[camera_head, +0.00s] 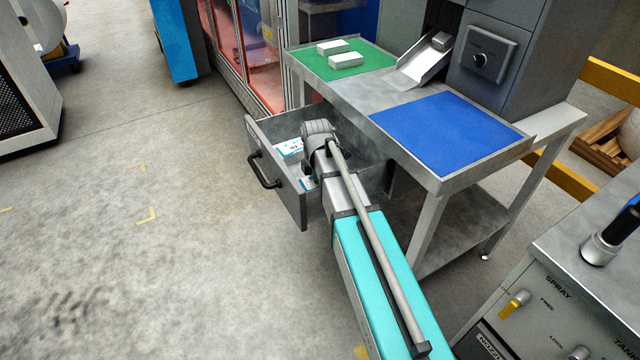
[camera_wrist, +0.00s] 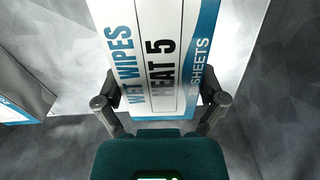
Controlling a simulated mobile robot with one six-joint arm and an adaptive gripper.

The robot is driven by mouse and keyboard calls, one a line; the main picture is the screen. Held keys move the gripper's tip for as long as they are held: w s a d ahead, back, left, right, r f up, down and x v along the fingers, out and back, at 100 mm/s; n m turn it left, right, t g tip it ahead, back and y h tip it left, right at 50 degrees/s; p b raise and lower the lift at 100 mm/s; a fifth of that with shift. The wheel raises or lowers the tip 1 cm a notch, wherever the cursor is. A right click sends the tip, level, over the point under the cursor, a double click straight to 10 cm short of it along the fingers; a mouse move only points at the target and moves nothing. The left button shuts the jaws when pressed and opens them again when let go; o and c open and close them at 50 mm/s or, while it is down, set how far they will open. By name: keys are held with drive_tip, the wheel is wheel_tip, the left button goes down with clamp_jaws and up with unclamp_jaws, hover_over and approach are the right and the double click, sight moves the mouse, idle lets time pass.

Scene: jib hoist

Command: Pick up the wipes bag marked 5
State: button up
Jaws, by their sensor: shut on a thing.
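The wipes bag marked 5 (camera_wrist: 158,60) fills the middle of the wrist view. It is white with blue edges and reads "WET WIPES", "HEAT 5" and "SHEETS". My gripper (camera_wrist: 160,102) has one finger at each long side of this bag and is shut on it. In the head view my arm reaches down into the open grey drawer (camera_head: 297,206), and its wrist hides the fingers. White and blue bags (camera_head: 289,147) show in the drawer beside the wrist; I cannot tell from there which one is held.
Another white and blue bag (camera_wrist: 14,112) lies at the left of the wrist view. The drawer hangs under a steel table with a green mat (camera_head: 318,65) and a blue mat (camera_head: 447,130). White boxes (camera_head: 346,61) lie on the green mat. The floor left of the drawer is clear.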

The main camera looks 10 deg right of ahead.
sight(317, 182)
wheel_tip(317, 182, up, 18)
drive_tip(key=p, duration=1.7)
drive_tip(key=shift+p, duration=0.4)
